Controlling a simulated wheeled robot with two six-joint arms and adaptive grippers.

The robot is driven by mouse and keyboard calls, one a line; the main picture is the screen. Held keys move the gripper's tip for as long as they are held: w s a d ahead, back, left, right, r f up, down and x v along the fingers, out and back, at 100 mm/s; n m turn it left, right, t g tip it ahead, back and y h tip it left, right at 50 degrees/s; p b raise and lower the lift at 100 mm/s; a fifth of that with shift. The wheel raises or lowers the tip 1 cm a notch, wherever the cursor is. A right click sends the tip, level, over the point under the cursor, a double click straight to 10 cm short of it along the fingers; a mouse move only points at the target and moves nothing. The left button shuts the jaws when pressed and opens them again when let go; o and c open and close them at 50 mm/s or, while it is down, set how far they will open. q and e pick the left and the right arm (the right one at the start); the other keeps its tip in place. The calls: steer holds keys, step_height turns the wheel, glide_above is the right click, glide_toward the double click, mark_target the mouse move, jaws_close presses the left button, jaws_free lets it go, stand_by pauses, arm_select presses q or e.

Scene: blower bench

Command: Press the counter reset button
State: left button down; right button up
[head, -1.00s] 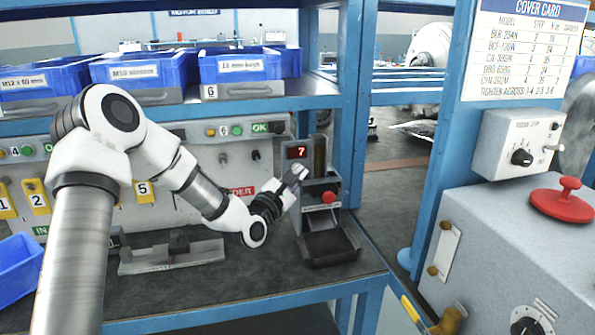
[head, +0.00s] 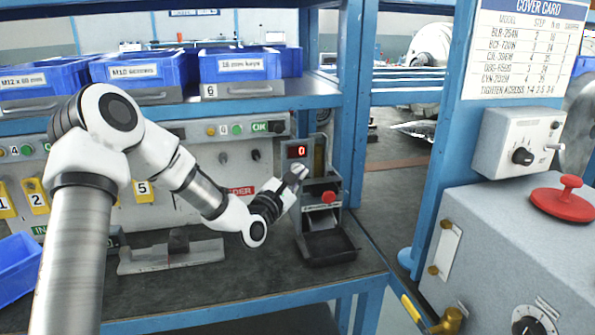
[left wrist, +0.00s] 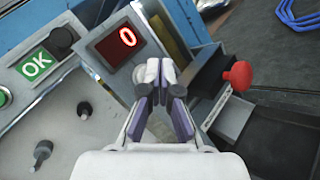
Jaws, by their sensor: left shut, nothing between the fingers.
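The counter unit (head: 327,247) stands on the bench, with a lit red display (head: 297,151) that reads 0. The display also shows in the left wrist view (left wrist: 115,40), reading 0. A red knob (head: 328,197) sits on the unit's front, right of my gripper, and shows in the left wrist view (left wrist: 238,75). My left gripper (head: 297,174) is shut and empty, its tips at the unit's face just below the display. My right gripper is not in view.
A panel with a green OK label (head: 260,127) is left of the unit. A shelf with blue bins (head: 240,66) is above. A grey metal fixture (head: 172,254) lies on the bench. A blue post (head: 355,120) stands close right of the unit.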

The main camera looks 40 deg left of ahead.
arm_select(q)
steer(key=shift+s+d, duration=0.3)
steer(key=s+d+b, duration=0.1)
steer(key=s+d, duration=0.2)
steer(key=shift+s+d, duration=0.1)
steer(key=shift+d, duration=0.3)
steer(key=shift+f, duration=0.1)
stand_by(0.8)
